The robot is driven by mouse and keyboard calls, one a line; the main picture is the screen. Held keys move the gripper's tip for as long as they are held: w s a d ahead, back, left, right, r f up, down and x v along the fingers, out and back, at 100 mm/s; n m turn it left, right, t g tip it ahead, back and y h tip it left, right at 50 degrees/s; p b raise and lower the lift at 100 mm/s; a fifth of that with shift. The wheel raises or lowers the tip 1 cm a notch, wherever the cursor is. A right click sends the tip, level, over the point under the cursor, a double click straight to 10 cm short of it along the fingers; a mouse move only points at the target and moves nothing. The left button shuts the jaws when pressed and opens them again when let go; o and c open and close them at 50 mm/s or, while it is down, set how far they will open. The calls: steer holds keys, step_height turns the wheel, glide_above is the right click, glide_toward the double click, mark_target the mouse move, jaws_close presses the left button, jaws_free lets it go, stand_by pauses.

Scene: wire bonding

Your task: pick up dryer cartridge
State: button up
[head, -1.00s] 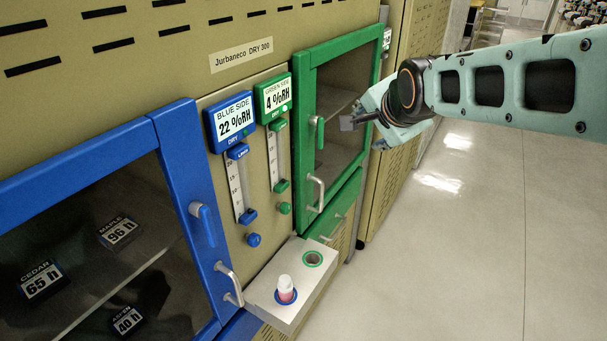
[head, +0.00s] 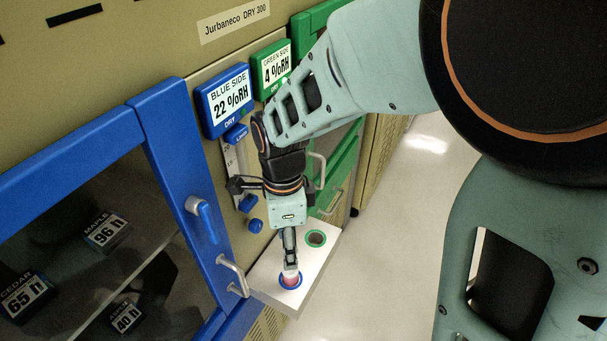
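The dryer cartridge (head: 290,281) stands upright in the blue-ringed socket of the white shelf (head: 270,271). Its pinkish lower part shows, and its white top is mostly hidden by my gripper. My gripper (head: 290,266) points down right over the cartridge, with its fingers at the cartridge's top. The fingers are seen nearly edge-on, so I cannot tell whether they are closed on it.
A green-ringed socket (head: 316,238), empty, lies behind on the same shelf. The green door frame (head: 345,165) is partly behind my arm. Open floor (head: 375,270) lies to the right.

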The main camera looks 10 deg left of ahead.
mark_target(291, 277)
step_height(291, 277, down, 11)
steer(key=shift+w+d+r+b, duration=0.1)
steer(key=shift+r+b, duration=0.1)
steer(key=shift+b, duration=0.25)
steer(key=shift+c, duration=0.4)
jaws_close()
steer(key=shift+r, duration=0.15)
